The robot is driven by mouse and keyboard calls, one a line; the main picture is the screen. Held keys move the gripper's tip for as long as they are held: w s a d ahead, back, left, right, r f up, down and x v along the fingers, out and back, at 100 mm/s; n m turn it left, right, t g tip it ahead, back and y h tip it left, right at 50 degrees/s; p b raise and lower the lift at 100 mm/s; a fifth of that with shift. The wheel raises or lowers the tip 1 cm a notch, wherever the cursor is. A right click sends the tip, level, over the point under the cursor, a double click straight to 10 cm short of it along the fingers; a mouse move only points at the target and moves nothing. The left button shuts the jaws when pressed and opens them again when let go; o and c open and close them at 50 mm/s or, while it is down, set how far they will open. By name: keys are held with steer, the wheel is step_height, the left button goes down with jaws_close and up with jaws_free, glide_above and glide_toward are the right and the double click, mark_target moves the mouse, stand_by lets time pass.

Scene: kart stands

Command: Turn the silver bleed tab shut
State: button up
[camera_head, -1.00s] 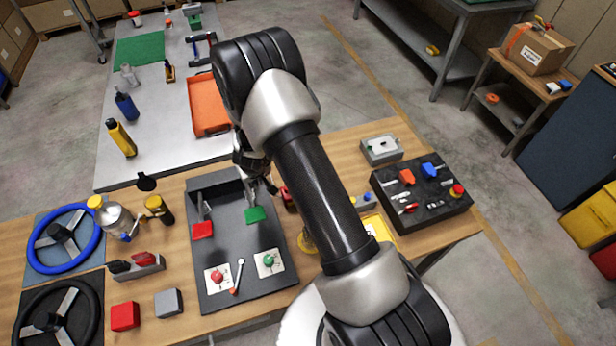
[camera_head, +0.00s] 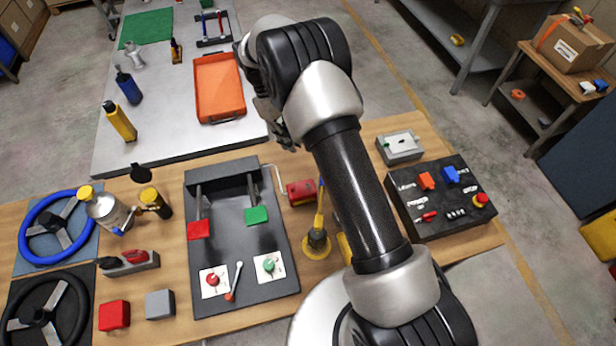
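I cannot tell for certain which part is the silver bleed tab. A small silver lever with a red end (camera_head: 235,279) lies between the two white knob plates on the black pedal box (camera_head: 240,300). The red knob (camera_head: 213,280) is left of it and the green knob (camera_head: 269,265) right of it. A silver canister (camera_head: 107,212) with a yellow cap stands to the left, with small fittings too fine to make out.
A red block (camera_head: 301,192) and a yellow-based stand (camera_head: 317,246) are right of the pedal box. A black switch panel (camera_head: 440,228) and grey box (camera_head: 399,148) are farther right. Steering wheels (camera_head: 58,229) lie at left. An orange tray (camera_head: 220,88) sits on the far table.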

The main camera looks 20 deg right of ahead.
mark_target(308, 184)
steer(key=x, duration=1.5)
jaws_close()
steer(key=shift+f+m+y+b, duration=0.2)
steer(key=shift+m+y+b, duration=0.1)
steer(key=shift+m+b, duration=0.55)
steer(key=shift+r+m+y+b, duration=0.15)
steer(key=shift+m+y+b, duration=0.15)
steer(key=shift+m+b, duration=0.2)
